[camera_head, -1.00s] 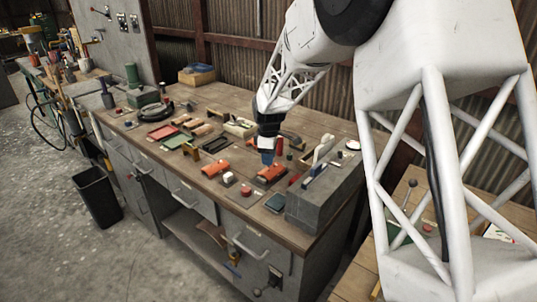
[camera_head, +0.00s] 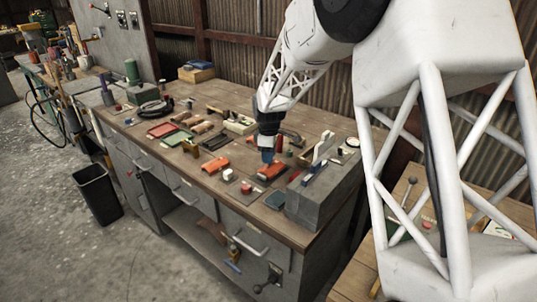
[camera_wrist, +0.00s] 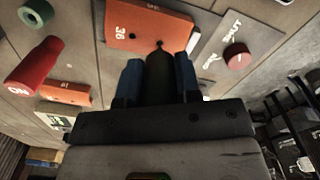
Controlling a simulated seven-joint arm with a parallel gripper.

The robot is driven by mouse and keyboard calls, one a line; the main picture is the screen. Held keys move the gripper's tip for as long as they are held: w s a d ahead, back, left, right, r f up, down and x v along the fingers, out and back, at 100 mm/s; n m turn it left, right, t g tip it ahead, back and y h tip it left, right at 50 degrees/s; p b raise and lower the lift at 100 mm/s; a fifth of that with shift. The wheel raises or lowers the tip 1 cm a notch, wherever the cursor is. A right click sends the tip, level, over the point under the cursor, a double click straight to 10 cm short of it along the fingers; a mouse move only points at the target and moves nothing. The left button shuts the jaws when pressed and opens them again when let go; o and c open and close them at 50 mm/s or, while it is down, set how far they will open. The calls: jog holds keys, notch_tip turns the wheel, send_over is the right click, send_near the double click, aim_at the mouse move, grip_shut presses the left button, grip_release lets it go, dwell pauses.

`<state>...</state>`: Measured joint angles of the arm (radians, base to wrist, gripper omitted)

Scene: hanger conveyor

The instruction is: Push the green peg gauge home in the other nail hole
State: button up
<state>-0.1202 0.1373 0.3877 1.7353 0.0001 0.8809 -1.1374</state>
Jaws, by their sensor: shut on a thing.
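My gripper (camera_wrist: 158,82) has blue fingers and is shut on a dark green peg gauge (camera_wrist: 159,75) standing between them. The peg's narrow tip overlaps the edge of an orange block marked 36 (camera_wrist: 130,27) in the wrist view. I cannot tell whether the tip is in a hole, touching or just above the block; the hole is hidden. In the head view my gripper (camera_head: 267,156) is just over the right orange block (camera_head: 270,173), and the peg cannot be made out. A second orange block (camera_head: 215,166) lies to its left, also seen in the wrist view (camera_wrist: 65,95).
A grey block with tools (camera_head: 322,195) stands at the bench's right end. Several tools fill the bench behind and left.

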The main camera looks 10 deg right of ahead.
jog(key=shift+f, duration=1.4)
dwell(1.3)
jog(key=o, duration=0.7)
jog(key=o, duration=0.6)
jog(key=shift+c, duration=0.2)
jog(key=shift+r, duration=0.15)
jog(key=shift+r, duration=2.8)
jog(key=shift+r, duration=0.1)
